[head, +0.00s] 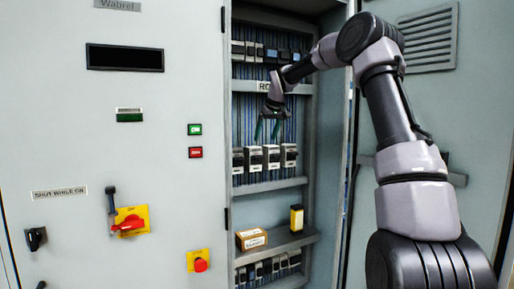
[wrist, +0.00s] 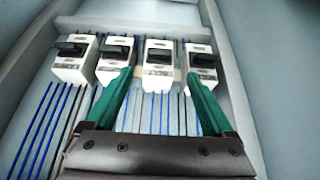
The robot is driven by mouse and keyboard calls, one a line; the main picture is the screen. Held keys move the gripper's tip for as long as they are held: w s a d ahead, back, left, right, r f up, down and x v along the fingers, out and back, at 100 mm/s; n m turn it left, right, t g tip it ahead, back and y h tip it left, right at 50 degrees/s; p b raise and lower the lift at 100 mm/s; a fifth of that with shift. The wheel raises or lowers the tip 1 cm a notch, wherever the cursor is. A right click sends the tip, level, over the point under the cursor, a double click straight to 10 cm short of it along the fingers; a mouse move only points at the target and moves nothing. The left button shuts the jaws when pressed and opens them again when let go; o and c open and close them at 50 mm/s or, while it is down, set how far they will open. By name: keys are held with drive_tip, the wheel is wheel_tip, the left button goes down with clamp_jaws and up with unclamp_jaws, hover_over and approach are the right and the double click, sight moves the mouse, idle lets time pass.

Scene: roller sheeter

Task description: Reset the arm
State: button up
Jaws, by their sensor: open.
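My gripper (head: 268,128) is inside the open cabinet bay, in front of the blue wiring and above a row of white breakers (head: 264,158) with dark levers. In the wrist view my gripper (wrist: 160,85) has its two green fingers spread apart with nothing between them. The same breakers (wrist: 158,65) show beyond the fingertips. The right fingertip overlaps the rightmost breaker and the left one overlaps the second from the left. I cannot tell whether they touch. My arm reaches in from the right.
A cardboard box (head: 251,239) and a yellow-black block (head: 296,218) sit on a lower shelf (head: 284,238). The closed panel at left carries a red rotary switch (head: 130,223) on a yellow plate and a red stop button (head: 200,265). An open door (head: 432,100) stands at right behind my arm.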

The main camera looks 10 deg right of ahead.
drive_tip(key=s+r+m+h, duration=0.1)
drive_tip(key=s+r+m, duration=0.15)
drive_tip(key=s, duration=0.95)
drive_tip(key=s+r+m, duration=0.1)
drive_tip(key=s+r, duration=0.3)
drive_tip(key=s, duration=0.9)
drive_tip(key=s+d+f+m, duration=0.1)
drive_tip(key=s+f+m, duration=0.1)
drive_tip(key=s, duration=0.8)
drive_tip(key=s+d+f+m+t+y, duration=0.1)
drive_tip(key=s+d+f+m, duration=0.1)
drive_tip(key=s, duration=0.8)
drive_tip(key=shift+s+d+f, duration=0.25)
drive_tip(key=shift+s+f, duration=0.1)
drive_tip(key=shift+f, duration=0.55)
drive_tip(key=shift+s+f, duration=0.2)
drive_tip(key=shift+s, duration=0.1)
drive_tip(key=shift+c, duration=0.3)
